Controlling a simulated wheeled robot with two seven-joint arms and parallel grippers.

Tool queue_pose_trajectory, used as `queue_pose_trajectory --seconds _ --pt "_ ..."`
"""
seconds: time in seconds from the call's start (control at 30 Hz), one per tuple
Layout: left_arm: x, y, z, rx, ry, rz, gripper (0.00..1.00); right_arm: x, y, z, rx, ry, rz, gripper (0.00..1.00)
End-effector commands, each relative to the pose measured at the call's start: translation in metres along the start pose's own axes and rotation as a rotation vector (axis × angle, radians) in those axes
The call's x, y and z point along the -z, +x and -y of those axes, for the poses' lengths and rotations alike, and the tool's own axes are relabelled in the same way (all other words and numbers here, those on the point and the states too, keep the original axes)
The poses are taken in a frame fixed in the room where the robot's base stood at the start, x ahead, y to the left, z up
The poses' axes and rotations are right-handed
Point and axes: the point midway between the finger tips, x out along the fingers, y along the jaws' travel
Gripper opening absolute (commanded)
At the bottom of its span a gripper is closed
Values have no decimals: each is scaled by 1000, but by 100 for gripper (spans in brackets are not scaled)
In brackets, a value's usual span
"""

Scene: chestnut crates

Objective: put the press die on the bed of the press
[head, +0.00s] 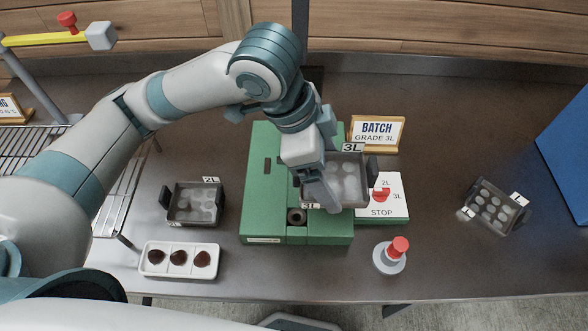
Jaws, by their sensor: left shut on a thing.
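My left gripper (322,192) reaches down over the green press (262,185) and is shut on a press die (352,186) labelled 3L. This die is a grey tray with round hollows and a dark handle on its right. It is over the right part of the press; I cannot tell whether it touches the bed, which the die and gripper mostly hide. A second die (194,218), labelled 2L, lies on the table left of the press. A third die (495,207) lies tilted at the far right, its label unreadable. My right gripper is not in view.
A sign (376,135) reads BATCH GRADE 3L. A panel (392,209) with a red knob, marked 2L, 3L and STOP, adjoins the press. A red-topped post (398,248) stands in front. A white tray (180,272) holds three chestnuts. A wire rack (55,150) is left.

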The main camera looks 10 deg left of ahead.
Motion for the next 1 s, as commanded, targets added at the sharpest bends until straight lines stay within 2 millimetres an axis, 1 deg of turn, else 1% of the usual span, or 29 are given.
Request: queue_pose_trajectory --seconds 0.03,0.2,0.3,0.43,0.6,0.9,1.0 --pt "-10 2 7 -1 -9 3 53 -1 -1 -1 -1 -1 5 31" --pt "-38 11 30 0 -9 3 53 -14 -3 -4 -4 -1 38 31" --pt "-54 16 43 -1 -8 3 53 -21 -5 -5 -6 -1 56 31" --pt "-69 21 56 -1 -5 1 53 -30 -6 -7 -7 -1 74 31" --pt "-77 25 62 0 -1 0 53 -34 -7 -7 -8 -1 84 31" --pt "-77 25 63 0 0 -1 53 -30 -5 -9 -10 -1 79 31" --pt "-79 28 62 -1 -1 0 53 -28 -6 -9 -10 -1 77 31"
